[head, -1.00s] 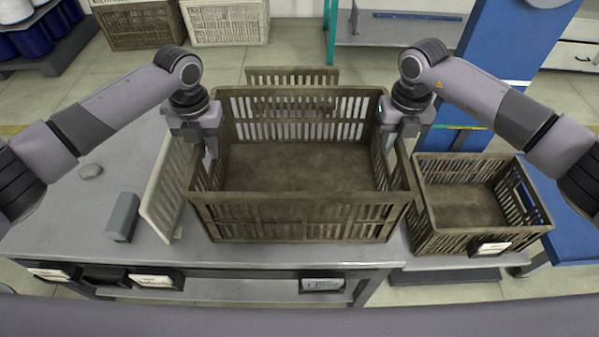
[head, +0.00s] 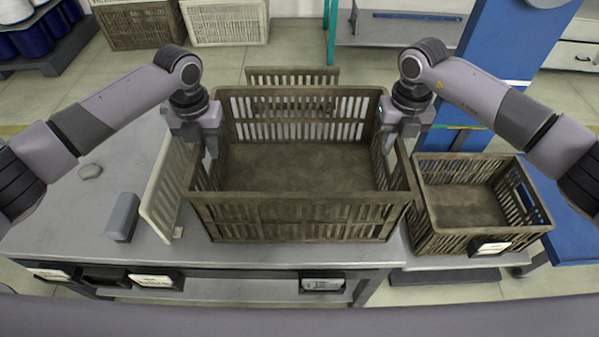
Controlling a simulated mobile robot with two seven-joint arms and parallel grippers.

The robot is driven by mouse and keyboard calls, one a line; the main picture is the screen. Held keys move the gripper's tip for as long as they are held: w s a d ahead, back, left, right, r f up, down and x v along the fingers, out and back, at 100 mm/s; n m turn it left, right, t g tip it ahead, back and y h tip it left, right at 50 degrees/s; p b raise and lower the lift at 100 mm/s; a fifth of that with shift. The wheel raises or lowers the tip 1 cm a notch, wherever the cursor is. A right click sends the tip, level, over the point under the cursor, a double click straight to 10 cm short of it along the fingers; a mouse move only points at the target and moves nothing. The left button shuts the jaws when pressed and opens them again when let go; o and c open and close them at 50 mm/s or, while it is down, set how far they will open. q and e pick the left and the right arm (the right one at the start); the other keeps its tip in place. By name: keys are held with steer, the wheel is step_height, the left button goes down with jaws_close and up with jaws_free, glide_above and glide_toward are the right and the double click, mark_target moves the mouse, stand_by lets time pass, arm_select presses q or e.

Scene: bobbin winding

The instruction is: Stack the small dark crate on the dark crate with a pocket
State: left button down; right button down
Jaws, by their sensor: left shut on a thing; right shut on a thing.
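A brown-grey slatted crate with no visible pocket, taken as the small dark crate (head: 300,218), is upright and empty at the centre, over the grey table. It looks larger here than the crate at right. My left gripper (head: 210,145) is shut on its left wall and my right gripper (head: 390,143) on its right wall. I cannot tell whether its bottom touches the table. The dark crate with a pocket (head: 436,242) stands upright and empty at the right, lower down; its front pocket holds a white card (head: 490,248).
Another dark slatted piece (head: 292,76) shows behind. A blue post (head: 500,60) stands behind the right crate.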

arm_select(q)
steer(key=shift+r, duration=0.2)
arm_select(e)
steer(key=shift+r, duration=0.2)
